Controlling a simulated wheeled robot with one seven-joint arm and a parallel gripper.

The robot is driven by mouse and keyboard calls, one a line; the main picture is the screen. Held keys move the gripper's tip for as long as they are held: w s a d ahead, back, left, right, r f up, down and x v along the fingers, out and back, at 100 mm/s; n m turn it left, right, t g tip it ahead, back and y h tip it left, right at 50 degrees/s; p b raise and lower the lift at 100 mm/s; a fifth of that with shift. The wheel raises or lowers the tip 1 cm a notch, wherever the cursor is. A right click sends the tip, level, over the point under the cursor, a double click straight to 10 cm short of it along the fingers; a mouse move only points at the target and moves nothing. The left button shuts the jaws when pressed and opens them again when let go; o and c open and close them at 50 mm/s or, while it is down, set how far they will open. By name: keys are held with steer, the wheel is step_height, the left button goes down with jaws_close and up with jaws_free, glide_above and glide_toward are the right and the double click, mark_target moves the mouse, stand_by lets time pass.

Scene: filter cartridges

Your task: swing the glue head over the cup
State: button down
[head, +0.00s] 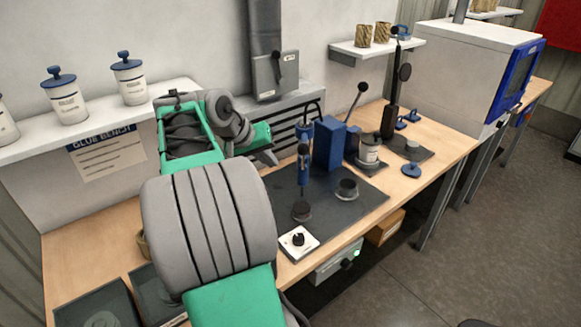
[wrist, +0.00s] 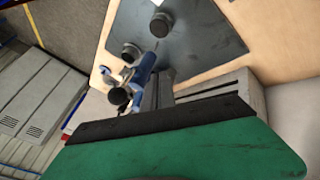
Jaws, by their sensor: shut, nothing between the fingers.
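A ribbed grey unit (head: 290,115) lies along the wall.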

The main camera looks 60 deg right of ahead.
mark_target(304, 158)
steer(key=s+d+f, duration=0.3)
steer(key=s+d, duration=0.1)
steer(key=shift+d+f+p, duration=0.2)
steer(key=shift+f+p, duration=0.1)
steer(key=shift+p, duration=0.1)
